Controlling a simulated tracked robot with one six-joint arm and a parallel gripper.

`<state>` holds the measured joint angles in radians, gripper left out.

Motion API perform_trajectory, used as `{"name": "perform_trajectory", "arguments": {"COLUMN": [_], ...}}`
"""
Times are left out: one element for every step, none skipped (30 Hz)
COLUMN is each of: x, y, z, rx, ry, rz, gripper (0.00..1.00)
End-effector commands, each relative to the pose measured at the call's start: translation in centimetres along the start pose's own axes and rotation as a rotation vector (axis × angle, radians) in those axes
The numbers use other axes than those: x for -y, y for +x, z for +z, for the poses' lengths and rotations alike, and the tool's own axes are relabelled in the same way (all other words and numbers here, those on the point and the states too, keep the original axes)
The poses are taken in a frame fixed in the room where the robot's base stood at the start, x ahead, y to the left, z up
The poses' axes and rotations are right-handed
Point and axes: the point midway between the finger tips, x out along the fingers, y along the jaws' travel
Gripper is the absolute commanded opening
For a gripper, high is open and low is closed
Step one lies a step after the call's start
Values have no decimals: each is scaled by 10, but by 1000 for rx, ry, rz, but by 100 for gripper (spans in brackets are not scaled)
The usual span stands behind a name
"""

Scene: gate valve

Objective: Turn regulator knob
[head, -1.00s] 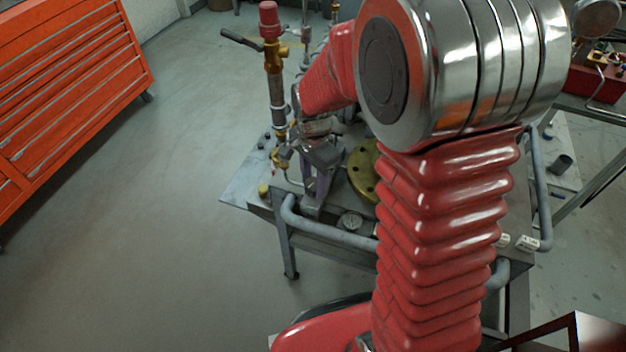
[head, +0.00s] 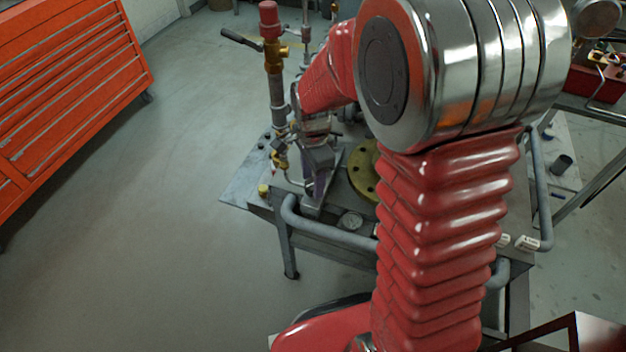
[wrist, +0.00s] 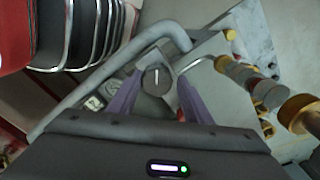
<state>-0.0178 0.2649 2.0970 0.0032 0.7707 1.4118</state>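The regulator knob (wrist: 156,80) is dark and round with a pale pointer line, in the middle of the wrist view. My gripper (wrist: 161,84) has two purple fingers, spread apart, one at each side of the knob. I see gaps beside the knob, and cannot tell whether either finger touches it or how deep it sits between them. In the head view my gripper (head: 316,186) points down at the near left part of the grey bench (head: 240,186). The knob cannot be made out there, behind my gripper.
A brass and grey valve pipe with a red cap (head: 269,20) stands close left of my gripper. A grey tube rail (head: 340,237) runs along the bench's front. A brass flange (head: 362,172) lies to the right. An orange tool cabinet (head: 70,90) stands left, with clear floor between.

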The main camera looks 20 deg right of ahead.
Motion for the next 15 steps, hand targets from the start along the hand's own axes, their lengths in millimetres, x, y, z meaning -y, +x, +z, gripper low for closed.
{"name": "perform_trajectory", "arguments": {"x": [1,0,0,0,-1,-1,-1,-2,-2,-2,-2,-2,-2,-2,-2], "y": [0,0,0,0,0,0,1,1,1,1,1,1,0,0,-2], "z": [0,0,0,0,-1,-1,-1,-1,-1,-1,-1,-1,-1,-1,-1], "rx": [-1,-1,-1,-1,-1,-1,-1,-1,-1,-1,-1,-1,-1,-1,-1], "ry": [0,0,0,-1,0,-1,-1,-1,-1,-1,-1,-1,-1,-1,-1], "rz": [-2,-1,0,1,2,3,4,4,5,5,6,6,6,6,6], "gripper": [46,48,51,53,55,56,56,56,56,56,56,56,56,56,56]}}
